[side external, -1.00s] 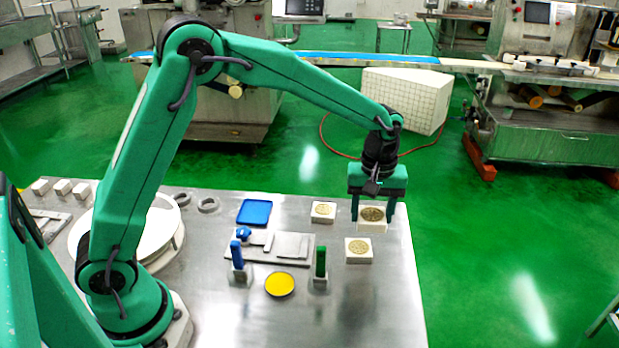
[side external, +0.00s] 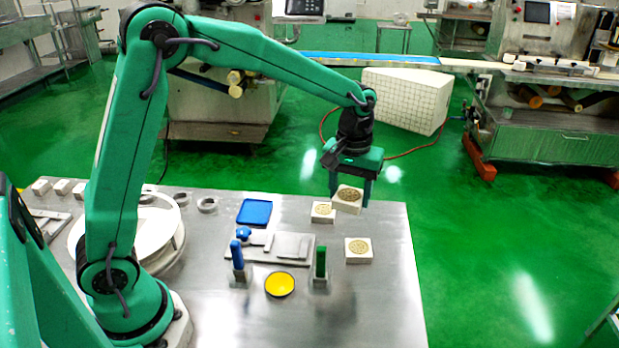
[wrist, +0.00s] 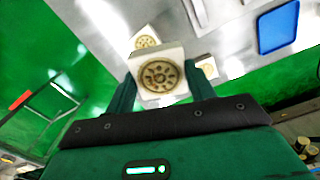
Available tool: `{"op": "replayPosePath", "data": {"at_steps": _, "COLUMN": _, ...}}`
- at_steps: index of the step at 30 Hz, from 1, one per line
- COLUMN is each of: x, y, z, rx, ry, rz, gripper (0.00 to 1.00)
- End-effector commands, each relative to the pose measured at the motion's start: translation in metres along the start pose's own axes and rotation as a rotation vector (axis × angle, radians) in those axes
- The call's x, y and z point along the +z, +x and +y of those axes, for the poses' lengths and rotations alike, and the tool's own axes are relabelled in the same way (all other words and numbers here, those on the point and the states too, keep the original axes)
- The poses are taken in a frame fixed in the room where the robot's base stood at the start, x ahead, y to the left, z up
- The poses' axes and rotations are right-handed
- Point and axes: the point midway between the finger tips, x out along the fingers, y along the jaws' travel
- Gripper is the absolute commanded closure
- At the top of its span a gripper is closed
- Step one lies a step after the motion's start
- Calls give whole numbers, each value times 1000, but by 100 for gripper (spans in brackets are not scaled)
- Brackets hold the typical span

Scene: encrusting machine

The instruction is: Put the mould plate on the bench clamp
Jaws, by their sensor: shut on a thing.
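My gripper (side external: 350,198) is shut on a mould plate (side external: 347,206), a white square block with a round brown patterned face on top. The held mould plate also shows in the wrist view (wrist: 160,75), between the two fingers. It is at the far right of the table, just right of a smaller white block, and appears raised above the table. The bench clamp (side external: 258,256) looks to be the flat grey metal fixture with a blue knob (side external: 243,234), at the middle of the table, left of my gripper. A pale grey plate lies on it.
Two similar white patterned blocks stand on the table, one at the back (side external: 323,212) and one nearer (side external: 358,250). A blue tray (side external: 254,212), a yellow dish (side external: 280,285), and upright blue (side external: 237,255) and green (side external: 320,262) handles surround the fixture. The front right table is clear.

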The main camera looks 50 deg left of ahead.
Motion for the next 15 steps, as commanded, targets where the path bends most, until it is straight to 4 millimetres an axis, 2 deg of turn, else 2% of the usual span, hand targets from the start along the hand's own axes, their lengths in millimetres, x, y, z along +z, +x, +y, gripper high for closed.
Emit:
{"op": "replayPosePath", "data": {"at_steps": 9, "x": 5, "y": -27, "z": -46, "rx": 1, "ry": 271, "rz": 2, "gripper": 71}}
{"op": "replayPosePath", "data": {"at_steps": 15, "x": 10, "y": -38, "z": -67, "rx": 1, "ry": 410, "rz": 2, "gripper": 71}}
